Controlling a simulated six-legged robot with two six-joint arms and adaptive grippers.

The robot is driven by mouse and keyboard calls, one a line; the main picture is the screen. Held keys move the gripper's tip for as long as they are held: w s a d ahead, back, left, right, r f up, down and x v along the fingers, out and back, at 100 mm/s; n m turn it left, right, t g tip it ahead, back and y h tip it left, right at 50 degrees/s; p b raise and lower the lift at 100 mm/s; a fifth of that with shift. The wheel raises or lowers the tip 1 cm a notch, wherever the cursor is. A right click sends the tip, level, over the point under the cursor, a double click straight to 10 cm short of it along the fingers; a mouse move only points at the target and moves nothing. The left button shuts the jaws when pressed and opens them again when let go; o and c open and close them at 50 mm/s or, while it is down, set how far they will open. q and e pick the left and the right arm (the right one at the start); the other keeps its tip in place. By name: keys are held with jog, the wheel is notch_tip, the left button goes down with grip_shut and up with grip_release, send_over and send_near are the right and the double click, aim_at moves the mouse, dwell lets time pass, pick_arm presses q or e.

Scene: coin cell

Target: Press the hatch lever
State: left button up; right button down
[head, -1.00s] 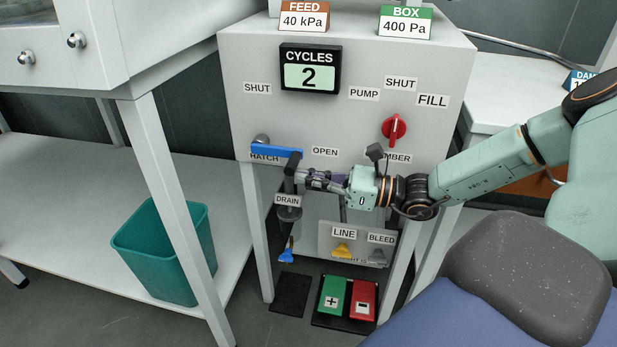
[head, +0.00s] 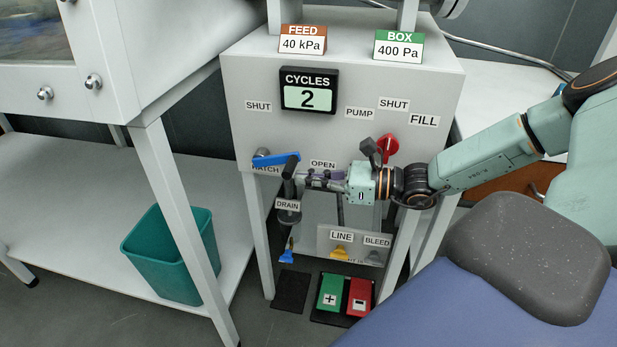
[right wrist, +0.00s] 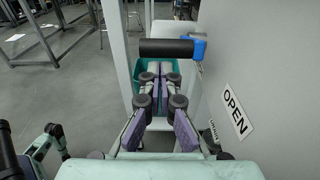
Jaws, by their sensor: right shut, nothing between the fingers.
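The hatch lever (head: 273,161) is a blue bar with a black grip at its right end, on the front of the grey cabinet. It tilts slightly up to the right, above the HATCH label (head: 266,170). My right gripper (head: 304,179) is shut and empty, its fingers pointing left just below the OPEN label (head: 322,163), by the lever's grip end. In the right wrist view, the black grip (right wrist: 166,47) lies crosswise just beyond the shut fingertips (right wrist: 160,68); I cannot tell if they touch. My left gripper is out of view.
The DRAIN label (head: 287,204) and a blue-tipped valve hang below the lever. A CYCLES display (head: 308,91) reads 2. A teal bin (head: 165,258) stands on the low shelf at left. Green and red pedals (head: 331,293) lie on the floor.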

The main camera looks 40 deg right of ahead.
jog(key=shift+f, duration=0.1)
jog(key=f+p+v, duration=0.1)
jog(key=p+v, duration=0.5)
jog(key=v, duration=0.5)
jog(key=shift+s+f, duration=0.3)
jog(key=shift+f, duration=0.1)
dwell(0.4)
jog(key=shift+d, duration=0.2)
